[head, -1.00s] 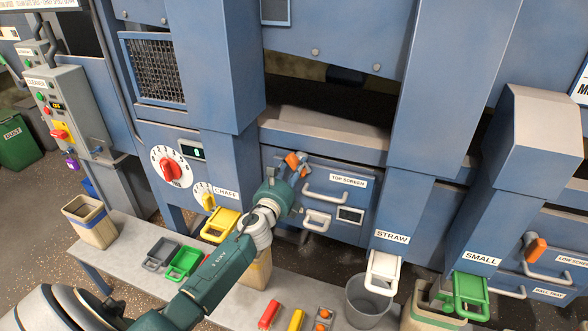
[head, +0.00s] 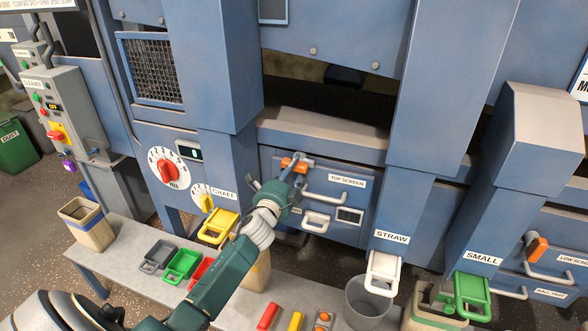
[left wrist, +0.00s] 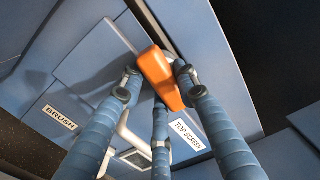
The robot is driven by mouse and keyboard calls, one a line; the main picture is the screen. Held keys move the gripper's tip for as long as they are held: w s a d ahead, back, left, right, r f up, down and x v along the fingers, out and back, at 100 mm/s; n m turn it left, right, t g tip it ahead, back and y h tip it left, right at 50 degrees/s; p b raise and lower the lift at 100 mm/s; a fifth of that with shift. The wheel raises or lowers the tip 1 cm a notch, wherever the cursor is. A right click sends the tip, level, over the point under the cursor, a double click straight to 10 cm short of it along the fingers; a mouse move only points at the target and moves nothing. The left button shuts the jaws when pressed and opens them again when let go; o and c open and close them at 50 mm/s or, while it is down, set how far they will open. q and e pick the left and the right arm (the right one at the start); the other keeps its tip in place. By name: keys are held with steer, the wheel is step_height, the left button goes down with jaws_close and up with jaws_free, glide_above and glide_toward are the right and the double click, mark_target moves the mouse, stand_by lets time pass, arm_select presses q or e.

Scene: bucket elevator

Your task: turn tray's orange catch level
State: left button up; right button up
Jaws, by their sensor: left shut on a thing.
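The tray with the TOP SCREEN label (head: 347,180) is a blue drawer front in the machine, with a pale handle (head: 323,197). Its orange catch (head: 287,163) is at the drawer's top left edge and looks about level in the head view. In the left wrist view the orange catch (left wrist: 160,78) runs between my fingers. My left gripper (head: 298,172) is at the catch, its fingers closed around it; the gripper partly hides the catch. My right gripper is in neither view.
Another orange catch (head: 537,248) is on the LOW SCREEN drawer at the right. The STRAW chute (head: 391,237) stands right of the tray. A bench (head: 140,262) with several coloured scoops and a grey bucket (head: 367,303) lie below.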

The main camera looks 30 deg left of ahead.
arm_select(q)
steer(key=shift+n, duration=0.6)
steer(key=o, duration=1.2)
steer(key=v, duration=1.2)
